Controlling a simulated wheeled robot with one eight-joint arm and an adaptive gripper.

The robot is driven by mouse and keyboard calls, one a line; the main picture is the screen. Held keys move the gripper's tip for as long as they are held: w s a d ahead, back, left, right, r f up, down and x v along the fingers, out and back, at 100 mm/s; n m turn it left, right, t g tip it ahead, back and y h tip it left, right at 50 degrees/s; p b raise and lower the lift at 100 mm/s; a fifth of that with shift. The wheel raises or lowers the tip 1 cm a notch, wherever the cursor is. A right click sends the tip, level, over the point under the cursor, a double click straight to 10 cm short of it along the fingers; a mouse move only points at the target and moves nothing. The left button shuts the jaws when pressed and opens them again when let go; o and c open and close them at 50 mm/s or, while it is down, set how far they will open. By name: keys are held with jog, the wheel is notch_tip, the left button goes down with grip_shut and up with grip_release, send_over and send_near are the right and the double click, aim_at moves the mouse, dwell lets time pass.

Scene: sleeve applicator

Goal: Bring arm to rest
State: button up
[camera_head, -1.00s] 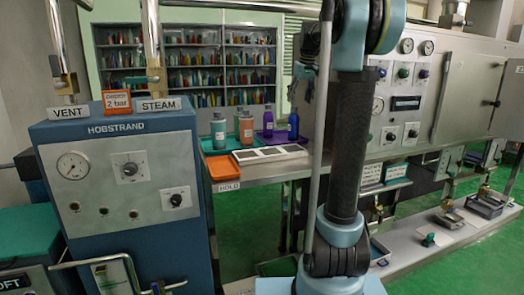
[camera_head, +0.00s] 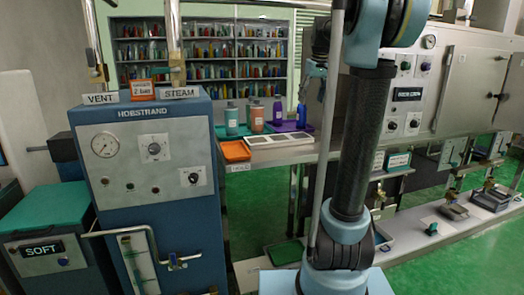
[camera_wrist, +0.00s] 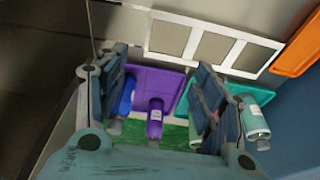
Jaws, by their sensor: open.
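My arm (camera_head: 358,130) stands upright in the head view, its upper joint at the top edge. My gripper (camera_wrist: 163,78) is open in the wrist view, its two fingers wide apart with nothing held between them. Beyond the fingers are a purple tray (camera_wrist: 150,80), a purple bottle (camera_wrist: 155,122), a blue bottle (camera_wrist: 127,97) and a teal bottle (camera_wrist: 255,118). The right finger partly hides another bottle. In the head view, the gripper is small and partly hidden behind the arm.
A blue HOBSTRAND console (camera_head: 150,215) with pipes stands left, beside a teal-lidded SOFT bin (camera_head: 45,222). An orange tray (camera_head: 236,151) and a white three-panel frame (camera_head: 280,140) lie on the bench. A steel machine (camera_head: 470,90) stands right. Green floor (camera_head: 255,215) shows between.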

jog(key=s+f+m, duration=0.1)
jog(key=s+f, duration=1.5)
jog(key=s, duration=0.2)
jog(key=s+a+f+m, duration=0.1)
jog(key=s+f+m, duration=0.1)
jog(key=s+f, duration=1.4)
jog(key=s, duration=0.3)
jog(key=shift+a+g+h, duration=0.25)
jog(key=shift+g+h, duration=0.05)
jog(key=shift+h, duration=0.1)
